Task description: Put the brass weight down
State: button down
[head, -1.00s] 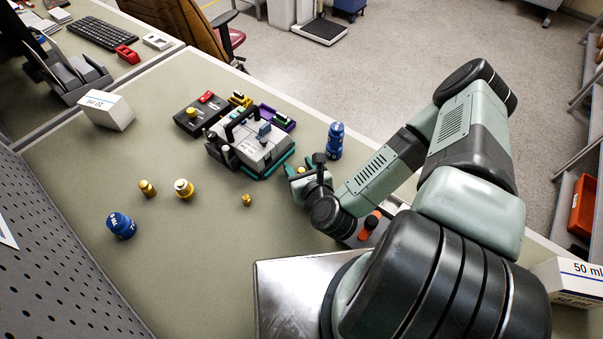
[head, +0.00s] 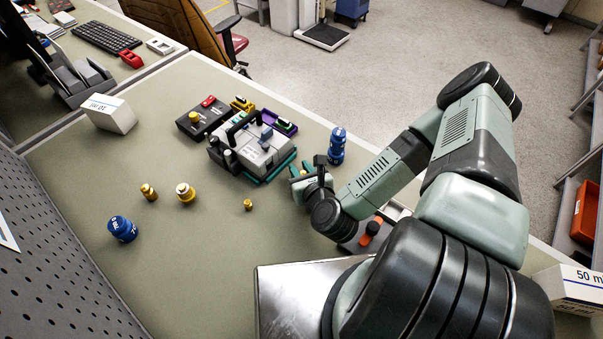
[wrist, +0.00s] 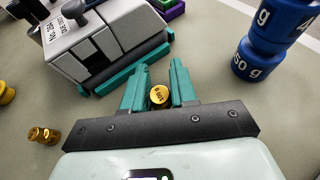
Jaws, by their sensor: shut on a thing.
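My gripper (head: 298,176) is low over the bench, just right of the grey pump. In the wrist view its two teal fingers (wrist: 160,88) are closed around a small brass weight (wrist: 159,96), whose marked round top shows between them. The fingers hide most of the weight's sides and its underside. I cannot tell whether it touches the bench. Other brass weights stand apart on the bench to the left: a small one (head: 248,204), a wider one (head: 185,192) and a narrow one (head: 149,192).
The grey pump (head: 262,150) with a teal base stands close to my fingers. A blue weight stack (head: 337,147) stands behind my gripper, and a blue weight (head: 122,229) stands at the left. A white box (head: 109,113) sits further back. The bench's middle foreground is clear.

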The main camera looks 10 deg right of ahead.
notch_tip(320, 180, up, 9)
jog(key=w+d+r+m+h, duration=0.1)
jog(key=w+d+r, duration=0.3)
jog(key=w+r, duration=0.15)
jog(key=w+d+r+m+h, duration=0.1)
jog(key=w+d+r, duration=0.25)
jog(key=r, duration=0.35)
notch_tip(320, 180, up, 16)
jog(key=w+a+h, duration=0.1)
jog(key=w, duration=0.1)
jog(key=s+a+f+y, duration=0.1)
jog(key=a+f, duration=0.5)
jog(key=a, duration=0.1)
jog(key=a+f+n+y, duration=0.1)
jog(key=a+f, duration=0.6)
jog(key=s+a+f+n+y, duration=0.1)
jog(key=a+f, duration=0.5)
jog(key=f, duration=0.1)
jog(key=shift+s+a, duration=0.3)
jog(key=shift+a, duration=0.1)
jog(key=s+a+f+n+y, duration=0.2)
jog(key=s+a+f, duration=0.5)
jog(key=f, duration=0.1)
send_over(220, 182)
notch_tip(220, 182, down, 5)
jog(key=shift+f, duration=2.5)
